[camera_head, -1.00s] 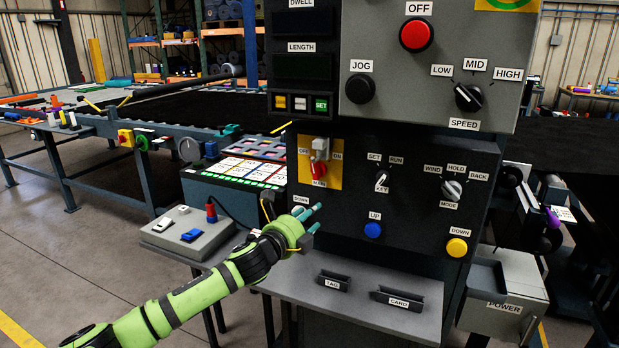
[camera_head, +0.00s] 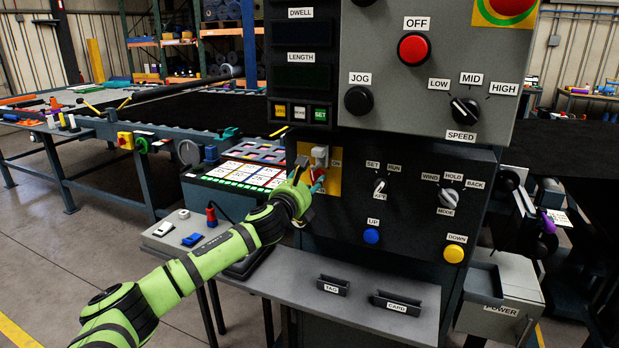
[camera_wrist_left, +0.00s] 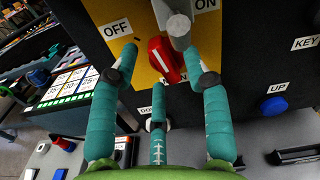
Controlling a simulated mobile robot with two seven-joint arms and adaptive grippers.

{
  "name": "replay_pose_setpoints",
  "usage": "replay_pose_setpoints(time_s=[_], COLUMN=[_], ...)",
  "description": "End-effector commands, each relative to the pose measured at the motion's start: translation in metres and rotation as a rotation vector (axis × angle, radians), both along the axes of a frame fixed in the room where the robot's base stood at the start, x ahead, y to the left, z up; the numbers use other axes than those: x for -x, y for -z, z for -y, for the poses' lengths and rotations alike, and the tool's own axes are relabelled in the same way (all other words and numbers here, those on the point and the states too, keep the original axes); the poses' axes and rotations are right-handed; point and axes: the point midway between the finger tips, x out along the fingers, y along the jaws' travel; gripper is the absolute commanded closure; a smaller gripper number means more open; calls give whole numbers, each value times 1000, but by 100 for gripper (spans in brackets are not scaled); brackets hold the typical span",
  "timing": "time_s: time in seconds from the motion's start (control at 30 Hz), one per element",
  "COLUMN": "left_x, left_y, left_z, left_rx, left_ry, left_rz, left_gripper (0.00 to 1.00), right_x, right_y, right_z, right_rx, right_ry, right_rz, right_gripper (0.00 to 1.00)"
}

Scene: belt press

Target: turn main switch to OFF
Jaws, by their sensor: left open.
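The main switch has a red body (camera_wrist_left: 163,60) on a yellow plate (camera_wrist_left: 120,32), with a grey cylindrical piece (camera_wrist_left: 181,30) at its upper right. The OFF label (camera_wrist_left: 117,28) is on the left and the ON label (camera_wrist_left: 206,4) on the right. In the head view the grey piece (camera_head: 320,153) shows above my left gripper (camera_head: 308,178), which covers much of the red part. My left gripper (camera_wrist_left: 161,58) is open, its teal fingers on either side of the red body and a third finger below. I cannot tell whether they touch it.
On the same panel are the KEY switch (camera_head: 380,185), the blue UP button (camera_head: 371,236) and the MODE knob (camera_head: 448,194). A grey shelf with the TAG holder (camera_head: 333,285) juts out below. A grey box with a blue rocker (camera_head: 192,239) stands at left, beneath my arm.

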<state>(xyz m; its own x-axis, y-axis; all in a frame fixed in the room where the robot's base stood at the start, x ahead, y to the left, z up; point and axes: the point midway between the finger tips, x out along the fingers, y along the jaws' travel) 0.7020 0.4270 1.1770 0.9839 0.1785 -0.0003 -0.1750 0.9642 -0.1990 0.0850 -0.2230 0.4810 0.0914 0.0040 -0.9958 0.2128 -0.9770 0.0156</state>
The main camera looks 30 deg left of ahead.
Motion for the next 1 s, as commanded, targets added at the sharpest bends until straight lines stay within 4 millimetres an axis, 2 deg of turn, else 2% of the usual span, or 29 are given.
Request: replay_pose_setpoints(time_s=[0.37, 0.4, 0.47, 0.5, 0.8, 1.0], left_x=[-5, -5, -5, -5, -5, -5], left_y=[1, 0, 0, 0, 0, 0], left_z=[0, 0, 0, 0, -1, -1], left_rx=[0, 0, 0, 0, 9, 75], left_ry=[1, 1, 1, 1, 1, 1], left_rz=[0, 0, 0, 0, 2, 13], left_gripper=[52, 60, 84, 100, 100, 100], right_x=[0, 0, 0, 0, 0, 0], right_y=[-1, -1, -1, -1, -2, -5], right_z=[0, 0, 0, 0, 0, 0], right_rx=[0, 0, 0, 0, 0, 0], right_ry=[0, 0, 0, 0, 0, 0], right_rz=[0, 0, -1, 0, -1, -1], right_gripper=[60, 60, 60, 60, 60, 60])
